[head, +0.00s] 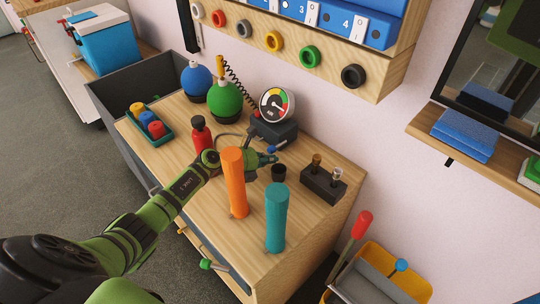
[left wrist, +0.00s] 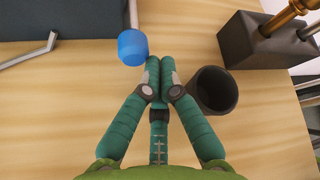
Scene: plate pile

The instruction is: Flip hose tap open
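A dark box with a round pressure gauge (head: 277,105) stands at the back of the wooden cabinet top. A small blue-ended lever (head: 271,149), likely the tap handle, sticks out from its front. In the left wrist view the blue end (left wrist: 132,47) is just left of my fingertips, with a short stem toward the dark box. My left gripper (head: 268,160) reaches in low over the cabinet top. In the left wrist view its teal fingers (left wrist: 160,66) are together with nothing visible between them, beside the blue end. Contact cannot be told. My right gripper is not in view.
A black cup (left wrist: 213,90) stands close right of my left fingers, with a dark tool block (head: 323,185) beyond. Orange (head: 235,182) and teal (head: 276,217) cylinders stand in front. A red bottle (head: 201,135) and green flask (head: 225,102) stand to the left.

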